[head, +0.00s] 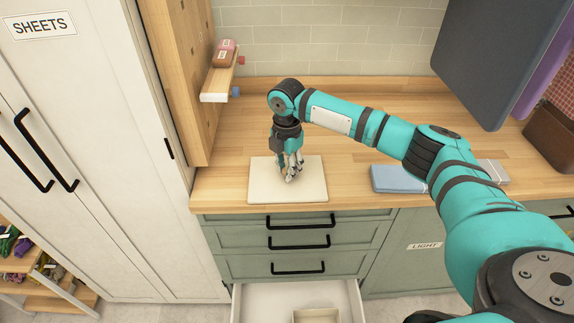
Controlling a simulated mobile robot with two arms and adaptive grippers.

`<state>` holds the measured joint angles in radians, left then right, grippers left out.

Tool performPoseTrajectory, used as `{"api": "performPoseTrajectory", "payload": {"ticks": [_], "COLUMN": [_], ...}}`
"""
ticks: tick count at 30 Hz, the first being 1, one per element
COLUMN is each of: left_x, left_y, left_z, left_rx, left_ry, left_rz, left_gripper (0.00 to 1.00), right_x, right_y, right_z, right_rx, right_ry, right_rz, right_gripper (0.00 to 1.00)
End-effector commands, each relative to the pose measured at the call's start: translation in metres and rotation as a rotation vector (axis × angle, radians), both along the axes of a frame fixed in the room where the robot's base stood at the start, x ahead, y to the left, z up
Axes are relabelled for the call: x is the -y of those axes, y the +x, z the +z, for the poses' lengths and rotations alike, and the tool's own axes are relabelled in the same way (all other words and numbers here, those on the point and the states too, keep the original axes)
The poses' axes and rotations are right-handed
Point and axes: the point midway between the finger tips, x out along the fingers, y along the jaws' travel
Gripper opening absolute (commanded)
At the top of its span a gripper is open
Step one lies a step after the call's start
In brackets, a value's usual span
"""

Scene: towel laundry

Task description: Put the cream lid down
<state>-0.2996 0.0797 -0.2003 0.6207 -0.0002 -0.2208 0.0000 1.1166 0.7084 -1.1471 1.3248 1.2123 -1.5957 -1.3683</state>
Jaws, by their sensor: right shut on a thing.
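The cream lid (262,185) is a flat square panel. It appears to lie flat on the wooden counter (220,183) near its front edge. My right gripper (289,177) points down over the middle of the lid, with its fingertips at the lid's top face. It is shut on the lid, though the fingers hide the part they grip. My left gripper is not in view.
A small shelf (220,80) and the tall SHEETS cabinet (90,130) stand left.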

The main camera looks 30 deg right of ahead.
Motion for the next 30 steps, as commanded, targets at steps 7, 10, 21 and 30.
{"api": "performPoseTrajectory", "payload": {"ticks": [7,10,21,30], "left_x": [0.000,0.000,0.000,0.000], "left_y": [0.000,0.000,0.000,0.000], "left_z": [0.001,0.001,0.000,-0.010], "left_rx": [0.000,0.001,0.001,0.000], "left_ry": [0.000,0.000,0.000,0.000], "left_rz": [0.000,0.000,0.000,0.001], "left_gripper": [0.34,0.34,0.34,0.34], "right_x": [0.000,0.000,0.000,0.000], "right_y": [0.000,0.000,0.000,0.001], "right_z": [-0.002,-0.003,-0.002,0.036], "right_rx": [0.000,0.001,0.001,0.006], "right_ry": [0.001,0.000,0.000,0.001], "right_rz": [0.000,0.000,0.000,0.000], "right_gripper": [0.00,0.33,0.47,0.47]}}
